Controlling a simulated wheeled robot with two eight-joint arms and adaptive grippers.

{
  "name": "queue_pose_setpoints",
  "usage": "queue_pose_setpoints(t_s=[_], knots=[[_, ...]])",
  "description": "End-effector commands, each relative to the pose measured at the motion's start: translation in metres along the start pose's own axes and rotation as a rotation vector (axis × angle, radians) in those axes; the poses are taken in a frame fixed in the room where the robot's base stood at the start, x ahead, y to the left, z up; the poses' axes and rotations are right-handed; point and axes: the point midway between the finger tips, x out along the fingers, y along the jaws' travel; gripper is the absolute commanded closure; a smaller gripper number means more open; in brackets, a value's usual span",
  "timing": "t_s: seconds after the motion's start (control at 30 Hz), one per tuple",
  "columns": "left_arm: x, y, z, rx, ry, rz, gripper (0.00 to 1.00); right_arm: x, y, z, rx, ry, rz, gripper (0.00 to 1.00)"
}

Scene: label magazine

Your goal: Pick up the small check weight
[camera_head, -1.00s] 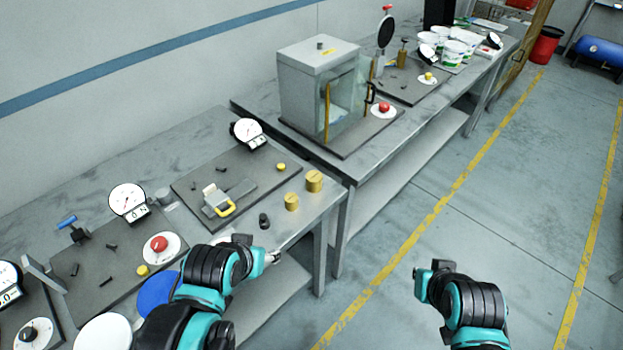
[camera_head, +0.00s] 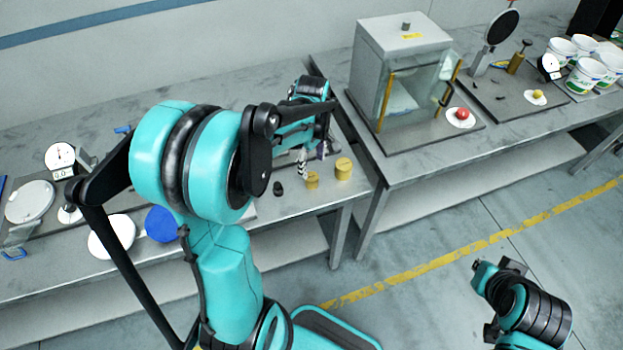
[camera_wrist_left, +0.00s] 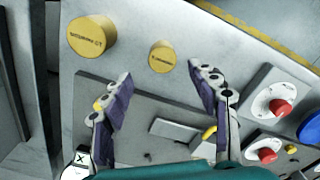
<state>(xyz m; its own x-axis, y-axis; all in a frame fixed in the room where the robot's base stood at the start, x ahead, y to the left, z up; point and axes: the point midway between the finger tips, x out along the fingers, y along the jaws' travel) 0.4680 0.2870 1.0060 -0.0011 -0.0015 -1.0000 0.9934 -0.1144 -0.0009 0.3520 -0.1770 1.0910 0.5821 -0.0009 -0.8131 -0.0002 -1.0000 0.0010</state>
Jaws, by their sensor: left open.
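The small check weight (camera_head: 312,180) is a short brass cylinder near the front edge of the bench in the head view. It shows in the left wrist view (camera_wrist_left: 162,58) with lettering on top. A larger brass weight (camera_head: 343,168) stands to its right; in the left wrist view it is at the upper left (camera_wrist_left: 91,37). My left gripper (camera_head: 314,158) is just behind the small weight in the head view. In the left wrist view its open fingers (camera_wrist_left: 158,75) frame the space just short of the small weight, empty. My right arm's end (camera_head: 490,280) is over the floor, its fingers unclear.
A dark small object (camera_head: 278,188) stands left of the small weight. A glass-fronted cabinet (camera_head: 403,75) is on the adjoining bench. A plate with a latch block (camera_wrist_left: 175,131) lies under my left gripper in the wrist view. The floor in front is clear.

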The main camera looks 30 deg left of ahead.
Motion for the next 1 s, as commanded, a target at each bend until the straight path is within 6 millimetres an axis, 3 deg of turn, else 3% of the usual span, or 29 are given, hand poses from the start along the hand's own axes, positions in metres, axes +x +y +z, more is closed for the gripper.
queue_pose_setpoints(t_s=[0.43,0.77,1.0], knots=[[0.064,-0.005,0.002,0.002,0.0,0.001,0.4,0.021,0.0,0.015,0.0,0.0,0.0,1.0],[0.069,-0.005,0.002,0.003,0.001,0.002,0.4,0.021,0.0,0.015,0.0,0.0,0.0,1.0],[0.069,-0.005,0.002,0.003,0.001,0.002,1.0,0.021,0.0,0.015,0.0,0.0,0.0,1.0]])
